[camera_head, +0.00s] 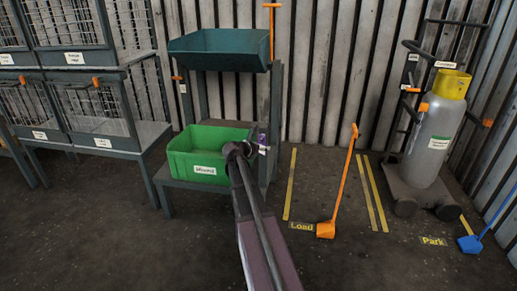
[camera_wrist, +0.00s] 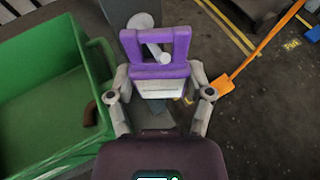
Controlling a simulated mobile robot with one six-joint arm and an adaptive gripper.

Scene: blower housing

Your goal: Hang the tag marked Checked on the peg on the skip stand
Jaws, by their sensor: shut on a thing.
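My gripper (camera_wrist: 160,90) is shut on a tag with a purple loop frame (camera_wrist: 181,45) and a pale lower plate; its lettering is not readable. In the head view my gripper (camera_head: 247,147) is beside the right post of the skip stand (camera_head: 277,100), and a little of the purple tag (camera_head: 263,150) shows. In the wrist view a pale round-headed peg (camera_wrist: 154,46) shows at the loop opening, its head overlapping the loop's top bar. It appears to pass through the loop; I cannot tell whether the tag rests on it.
The stand carries a teal skip (camera_head: 218,50) above and a labelled green bin (camera_head: 195,160) below, close left of my gripper. An orange-handled shovel (camera_head: 342,185) stands to the right. A gas cylinder (camera_head: 433,140) on a trolley is farther right. Wire cages (camera_head: 100,105) stand left.

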